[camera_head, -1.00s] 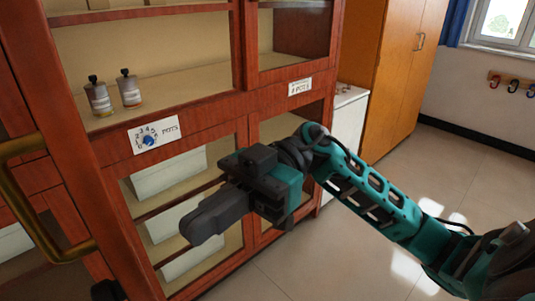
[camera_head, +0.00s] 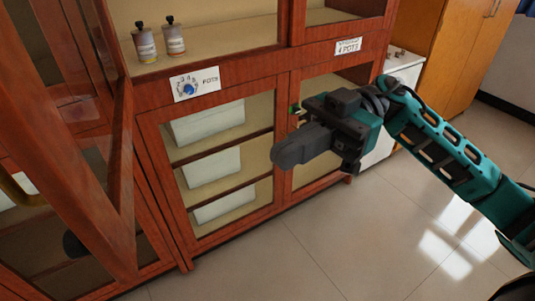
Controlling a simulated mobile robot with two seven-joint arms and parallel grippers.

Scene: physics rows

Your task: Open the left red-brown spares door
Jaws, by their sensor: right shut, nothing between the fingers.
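A red-brown glazed door (camera_head: 122,160) at the left stands swung out toward me at an angle from the cabinet front. A brass handle (camera_head: 22,192) shows at the left edge, partly hidden by red-brown framing. My right gripper (camera_head: 280,157) is shut and empty. It hangs in front of the lower glazed doors of the POTS cabinet, well to the right of the swung-out door and apart from it. My left gripper does not show clearly. A dark rounded thing (camera_head: 74,244) sits low behind the door framing, and I cannot tell what it is.
The POTS cabinet (camera_head: 226,68) holds two small bottles (camera_head: 146,43) (camera_head: 174,37) on a shelf and pale boxes (camera_head: 211,169) below. A white unit (camera_head: 404,70) and an orange-brown cupboard (camera_head: 450,45) stand at the right. The tiled floor (camera_head: 310,250) in front is clear.

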